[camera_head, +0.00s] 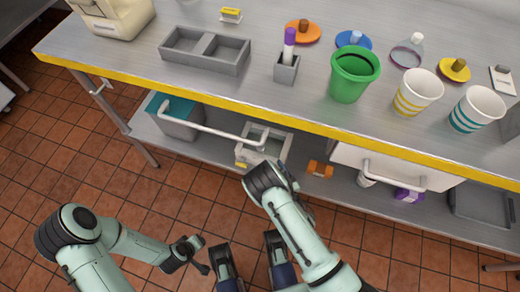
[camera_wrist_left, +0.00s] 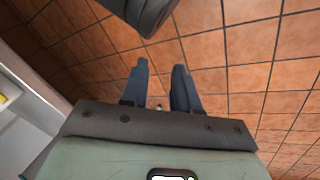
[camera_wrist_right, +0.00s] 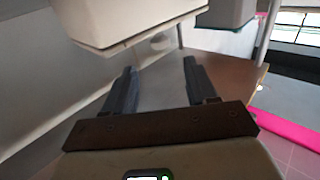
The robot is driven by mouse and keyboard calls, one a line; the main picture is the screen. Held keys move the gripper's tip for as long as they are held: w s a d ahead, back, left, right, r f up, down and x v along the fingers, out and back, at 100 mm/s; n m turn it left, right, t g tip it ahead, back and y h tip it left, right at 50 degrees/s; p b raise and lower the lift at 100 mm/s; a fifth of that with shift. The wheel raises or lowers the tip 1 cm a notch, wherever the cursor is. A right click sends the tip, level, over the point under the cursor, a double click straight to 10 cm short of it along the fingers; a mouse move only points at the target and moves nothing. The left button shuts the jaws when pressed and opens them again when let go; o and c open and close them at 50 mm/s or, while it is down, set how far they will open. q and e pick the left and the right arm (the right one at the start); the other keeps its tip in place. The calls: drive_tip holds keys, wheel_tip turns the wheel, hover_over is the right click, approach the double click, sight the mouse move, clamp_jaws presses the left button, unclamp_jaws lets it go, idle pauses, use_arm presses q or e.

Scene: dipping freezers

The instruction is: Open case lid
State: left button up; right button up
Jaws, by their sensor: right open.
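I cannot tell for certain which thing is the case. A pale open-topped box (camera_head: 243,154) with grey inner parts stands on the lower shelf, and a cream housing (camera_head: 120,18) is at the table's far left. In the right wrist view a pale boxy body (camera_wrist_right: 130,25) hangs close above and ahead of my right gripper (camera_wrist_right: 159,72). That gripper is open and empty. My left gripper (camera_wrist_left: 160,68) has its fingers apart, with nothing between them, over the floor. A dark rounded part crosses above it.
The steel table (camera_head: 130,55) has a yellow front edge and carries a grey tray (camera_head: 205,65), a green bucket (camera_head: 352,85) and striped cups (camera_head: 416,92). Below, two white handles (camera_head: 215,133) stick out. An orange dumbbell-like object (camera_head: 319,170) lies on the shelf. Tiled floor is clear at left.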

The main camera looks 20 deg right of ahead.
sight(263, 151)
drive_tip(key=w, duration=0.3)
drive_tip(key=w+a+b, duration=0.1)
drive_tip(key=w, duration=0.3)
drive_tip(key=w+a+b, duration=0.1)
drive_tip(key=w, duration=0.2)
drive_tip(key=shift+w+r, duration=0.1)
drive_tip(key=shift+w, duration=0.05)
use_arm(q)
drive_tip(key=shift+g, duration=0.6)
drive_tip(key=s+f, duration=0.1)
drive_tip(key=f, duration=0.1)
drive_tip(key=s+a+f, duration=0.1)
drive_tip(key=s+f, duration=0.1)
drive_tip(key=shift+s+f, duration=0.15)
drive_tip(key=shift+s, duration=0.15)
use_arm(e)
clamp_jaws()
